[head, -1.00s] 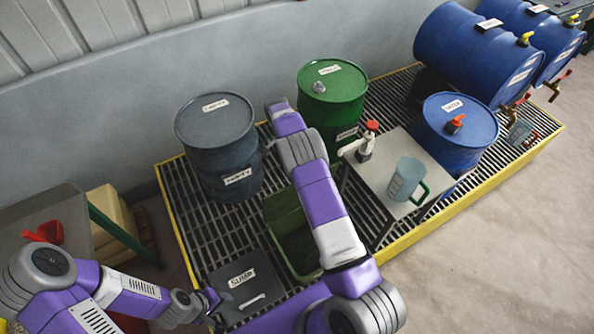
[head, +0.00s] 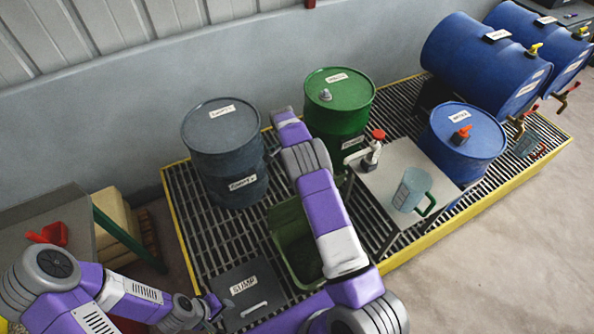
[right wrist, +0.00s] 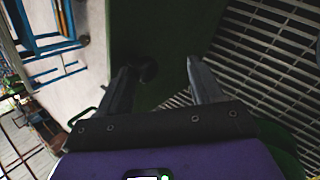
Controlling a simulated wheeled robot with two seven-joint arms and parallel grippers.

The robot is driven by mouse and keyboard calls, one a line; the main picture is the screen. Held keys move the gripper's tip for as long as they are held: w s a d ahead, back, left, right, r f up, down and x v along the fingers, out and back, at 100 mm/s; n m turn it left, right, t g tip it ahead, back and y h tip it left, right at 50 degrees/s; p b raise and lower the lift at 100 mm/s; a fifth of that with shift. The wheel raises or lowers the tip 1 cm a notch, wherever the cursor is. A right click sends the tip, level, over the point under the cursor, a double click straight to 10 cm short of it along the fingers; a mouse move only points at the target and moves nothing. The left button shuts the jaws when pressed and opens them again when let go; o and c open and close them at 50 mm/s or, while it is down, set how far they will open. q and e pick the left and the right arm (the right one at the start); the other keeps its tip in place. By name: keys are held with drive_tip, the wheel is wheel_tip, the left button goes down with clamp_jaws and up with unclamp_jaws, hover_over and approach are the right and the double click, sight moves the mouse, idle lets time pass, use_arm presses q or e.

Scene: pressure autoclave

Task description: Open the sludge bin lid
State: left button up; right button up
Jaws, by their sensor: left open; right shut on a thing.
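The green sludge bin (head: 283,242) stands on the grated platform, and its dark inside shows from above in the head view. My right arm crosses over it and hides part of it. In the right wrist view my right gripper (right wrist: 168,70) is shut on a green panel (right wrist: 165,30), which looks like the bin's lid; its fingers lie on either side of it. In the head view my right arm hides most of the lid and the grip. My left gripper (head: 214,308) is open and empty, beside the left edge of the sump cover (head: 250,285).
A grey drum (head: 222,150), a green drum (head: 340,95) and a blue drum (head: 465,145) stand around the bin. Bare floor lies at front right.

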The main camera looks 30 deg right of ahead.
drive_tip(key=v, duration=0.7)
drive_tip(key=shift+p, duration=0.3)
drive_tip(key=shift+a+r, duration=0.1)
